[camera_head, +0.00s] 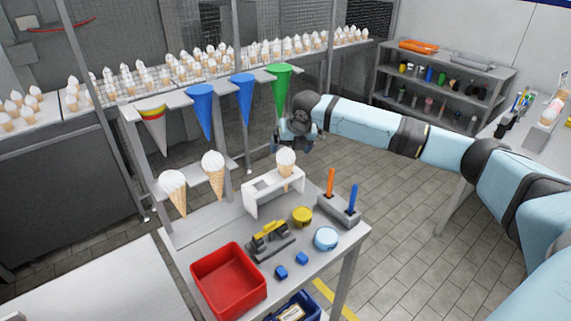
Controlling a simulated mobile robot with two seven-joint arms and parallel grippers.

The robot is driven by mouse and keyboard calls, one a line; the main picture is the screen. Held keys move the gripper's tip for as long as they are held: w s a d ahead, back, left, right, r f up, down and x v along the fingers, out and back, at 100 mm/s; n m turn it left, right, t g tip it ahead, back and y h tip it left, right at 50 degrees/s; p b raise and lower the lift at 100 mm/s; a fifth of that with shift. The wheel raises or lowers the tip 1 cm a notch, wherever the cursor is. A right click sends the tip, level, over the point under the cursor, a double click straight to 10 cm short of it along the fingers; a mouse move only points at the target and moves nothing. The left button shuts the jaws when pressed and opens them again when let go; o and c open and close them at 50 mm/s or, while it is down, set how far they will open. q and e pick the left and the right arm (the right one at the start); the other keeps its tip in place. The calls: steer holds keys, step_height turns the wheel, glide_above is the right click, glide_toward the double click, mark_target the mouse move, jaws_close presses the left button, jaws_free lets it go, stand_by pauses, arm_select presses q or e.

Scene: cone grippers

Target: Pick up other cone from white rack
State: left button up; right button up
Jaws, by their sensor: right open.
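A white rack (254,196) stands on the grey workbench and holds one ice cream cone (286,172) with a white top, upright at its right part. My right gripper (294,146) is behind and just above this cone, by the right post of the bench frame. It is open, with no object visible in it; its fingertips are small and partly hidden. Two more ice cream cones, one nearer (174,194) and one farther (213,173), stand upright at the left of the bench frame. My left gripper is out of view.
Blue, green and striped cone holders (203,112) hang from the upper rail. The bench (330,262) carries a red bin (228,281), a yellow roll (302,216), a light blue disc (326,238) and a tool holder (338,210). Floor at right is clear.

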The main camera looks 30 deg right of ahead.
mark_target(289, 151)
steer(key=shift+x, duration=1.05)
steer(key=x, duration=0.4)
steer(key=shift+w+d+f+p, duration=0.1)
steer(key=shift+w+d+p, duration=0.15)
steer(key=shift+p, duration=0.15)
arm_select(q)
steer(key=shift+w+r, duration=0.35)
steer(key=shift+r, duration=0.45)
arm_select(e)
steer(key=shift+c, duration=0.2)
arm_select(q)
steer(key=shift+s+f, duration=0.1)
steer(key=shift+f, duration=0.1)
arm_select(e)
steer(key=c, duration=0.7)
